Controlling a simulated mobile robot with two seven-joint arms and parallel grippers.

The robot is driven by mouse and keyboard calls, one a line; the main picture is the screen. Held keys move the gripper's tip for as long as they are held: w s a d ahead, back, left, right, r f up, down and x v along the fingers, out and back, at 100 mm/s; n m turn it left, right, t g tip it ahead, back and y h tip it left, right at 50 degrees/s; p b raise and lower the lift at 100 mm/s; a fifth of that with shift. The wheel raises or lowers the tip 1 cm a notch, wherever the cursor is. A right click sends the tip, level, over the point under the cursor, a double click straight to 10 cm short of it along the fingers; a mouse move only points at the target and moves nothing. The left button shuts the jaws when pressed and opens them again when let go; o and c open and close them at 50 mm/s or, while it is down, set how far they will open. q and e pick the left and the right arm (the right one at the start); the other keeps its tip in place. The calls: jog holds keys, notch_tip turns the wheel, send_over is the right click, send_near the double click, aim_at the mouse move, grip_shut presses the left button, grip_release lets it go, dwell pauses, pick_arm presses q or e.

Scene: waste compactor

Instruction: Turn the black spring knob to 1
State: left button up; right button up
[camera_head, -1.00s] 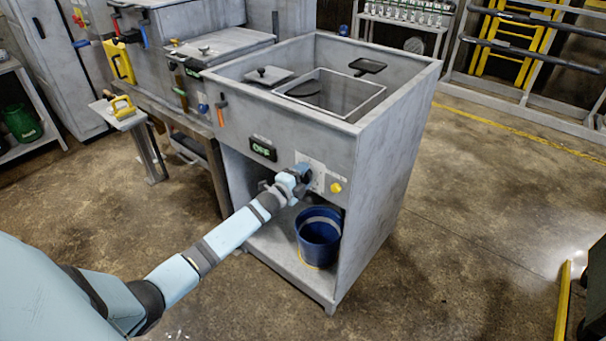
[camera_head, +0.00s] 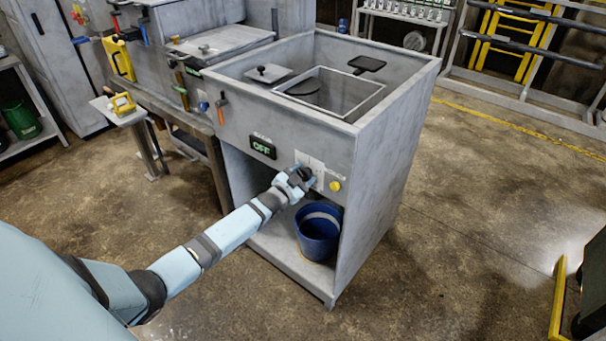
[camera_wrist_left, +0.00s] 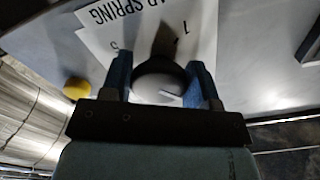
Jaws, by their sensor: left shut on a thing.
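The black spring knob (camera_head: 307,173) sits on a pale plate on the front of the grey compactor cabinet. My left gripper (camera_head: 304,178) reaches it from the left and is shut on it. In the left wrist view the fingers stand on either side of the round black knob (camera_wrist_left: 160,70). Behind it is a white label (camera_wrist_left: 140,22), seen upside down, reading "SPRING", with a "1" to the right of the knob's dark pointed part and another mark to the left. The knob's exact setting is hard to tell. My right gripper is not in view.
A yellow button (camera_head: 335,186) is right of the knob; it also shows in the left wrist view (camera_wrist_left: 77,88). A green "OFF" display (camera_head: 263,147) is above left. A blue bucket (camera_head: 318,232) stands on the shelf below. Floor on the right is mostly clear.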

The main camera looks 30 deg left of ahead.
pick_arm(q)
jog(key=n, duration=0.4)
jog(key=shift+d+n, duration=0.1)
jog(key=shift+n, duration=0.3)
jog(key=n, duration=0.4)
jog(key=shift+d, duration=0.1)
jog(key=n+b, duration=0.1)
jog(key=n, duration=0.4)
jog(key=shift+d+n+b, duration=0.1)
jog(key=shift+n+b, duration=0.3)
jog(key=n+b, duration=0.1)
jog(key=n, duration=0.1)
jog(key=shift+n, duration=0.4)
jog(key=shift+r+n, duration=0.1)
jog(key=shift+n, duration=0.8)
jog(key=o, duration=0.9)
jog(key=s+a, duration=0.1)
jog(key=s, duration=1.3)
